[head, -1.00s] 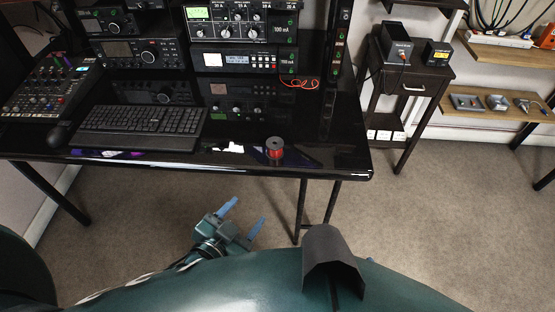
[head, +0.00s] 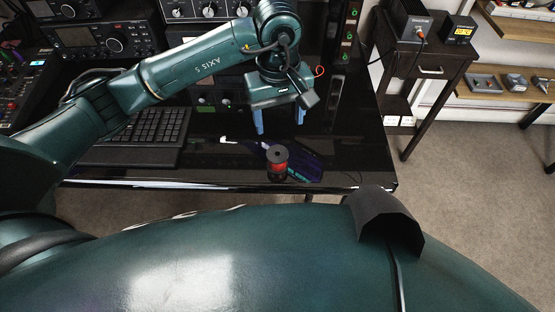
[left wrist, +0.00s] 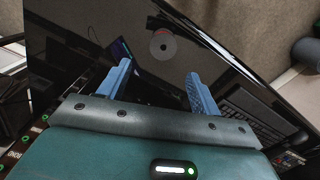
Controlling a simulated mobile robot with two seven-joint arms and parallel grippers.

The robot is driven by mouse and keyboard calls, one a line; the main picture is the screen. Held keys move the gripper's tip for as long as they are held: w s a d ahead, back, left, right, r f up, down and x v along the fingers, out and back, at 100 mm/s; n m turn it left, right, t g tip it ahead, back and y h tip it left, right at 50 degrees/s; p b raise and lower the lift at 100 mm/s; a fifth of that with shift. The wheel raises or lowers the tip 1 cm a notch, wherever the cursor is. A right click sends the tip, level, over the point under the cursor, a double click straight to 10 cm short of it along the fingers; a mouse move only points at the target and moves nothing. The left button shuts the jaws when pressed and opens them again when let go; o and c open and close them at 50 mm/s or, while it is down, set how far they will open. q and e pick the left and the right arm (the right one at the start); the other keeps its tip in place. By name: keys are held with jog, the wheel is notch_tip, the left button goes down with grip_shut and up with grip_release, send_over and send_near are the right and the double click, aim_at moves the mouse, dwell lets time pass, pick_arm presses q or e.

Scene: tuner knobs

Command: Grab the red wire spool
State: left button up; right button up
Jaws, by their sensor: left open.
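The red wire spool (head: 277,160) stands upright on the glossy black desk near its front edge, with a dark round top and red wire around its middle. In the left wrist view the spool (left wrist: 162,45) shows from above, beyond the fingertips and between their lines. My left gripper (head: 278,132) is over the desk, behind the spool as the head sees it, with its blue fingers pointing down. In the left wrist view its fingers (left wrist: 159,70) are spread apart, empty and clear of the spool. My right gripper is not in view.
The black desk (head: 345,160) has a keyboard (head: 155,128) at left and radio equipment (head: 85,38) at the back. A dark side table (head: 425,58) stands to the right. The desk around the spool is clear.

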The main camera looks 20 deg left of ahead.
aim_at(278, 151)
pick_arm(q)
jog(key=f, duration=0.7)
jog(key=shift+a+f+p, duration=0.2)
jog(key=shift+p, duration=0.1)
jog(key=shift+s+d+f+p, duration=0.15)
jog(key=shift+f+p, duration=0.1)
jog(key=shift+f, duration=1.15)
jog(key=shift+s+a+f+p, duration=0.1)
jog(key=shift+s+f+p, duration=0.1)
jog(key=shift+f, duration=1.15)
jog(key=shift+c, duration=0.2)
jog(key=c, duration=0.9)
